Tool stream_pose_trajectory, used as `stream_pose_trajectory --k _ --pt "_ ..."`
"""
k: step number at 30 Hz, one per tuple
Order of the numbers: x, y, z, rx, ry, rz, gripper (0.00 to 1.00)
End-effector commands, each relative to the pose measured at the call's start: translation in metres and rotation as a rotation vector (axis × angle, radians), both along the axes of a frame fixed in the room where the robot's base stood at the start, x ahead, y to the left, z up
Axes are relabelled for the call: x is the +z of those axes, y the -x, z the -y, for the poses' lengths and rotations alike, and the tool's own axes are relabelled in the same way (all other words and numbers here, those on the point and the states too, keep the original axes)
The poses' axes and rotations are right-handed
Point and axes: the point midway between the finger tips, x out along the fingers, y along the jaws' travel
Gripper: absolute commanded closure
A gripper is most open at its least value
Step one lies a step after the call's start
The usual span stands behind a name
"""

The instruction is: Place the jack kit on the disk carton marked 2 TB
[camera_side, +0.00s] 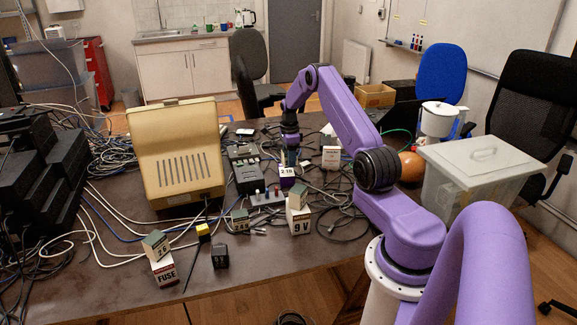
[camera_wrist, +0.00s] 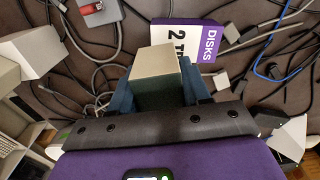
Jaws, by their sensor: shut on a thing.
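My gripper (camera_wrist: 158,84) is shut on a small box with a cream top and a dark green side (camera_wrist: 155,62), which I take for the jack kit; no label on it is readable. The disk carton marked 2 TB (camera_wrist: 188,38) is purple and white and lies just beyond the held box in the wrist view, partly hidden by it. In the side view my gripper (camera_side: 291,148) is right above the carton (camera_side: 287,171). The held box is small and dark there. I cannot tell whether it touches the carton.
A 9 V box (camera_side: 300,221) with another box on top stands in front of the carton. A FUSE box (camera_side: 164,272) also bears a box. A grey-green device (camera_side: 245,167) is left of the carton. Another white box (camera_side: 331,157) is to its right. Cables lie all around.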

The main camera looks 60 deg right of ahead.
Motion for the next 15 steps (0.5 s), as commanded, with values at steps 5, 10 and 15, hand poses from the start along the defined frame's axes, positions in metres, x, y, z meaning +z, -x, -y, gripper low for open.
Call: stream_pose_trajectory --k 5,10,15 --pt "-0.005 -0.004 0.003 0.001 0.001 0.001 0.87" --pt "-0.018 -0.006 0.005 0.001 -0.001 -0.001 0.87" --pt "-0.039 -0.006 0.005 0.001 0.000 0.000 0.87"
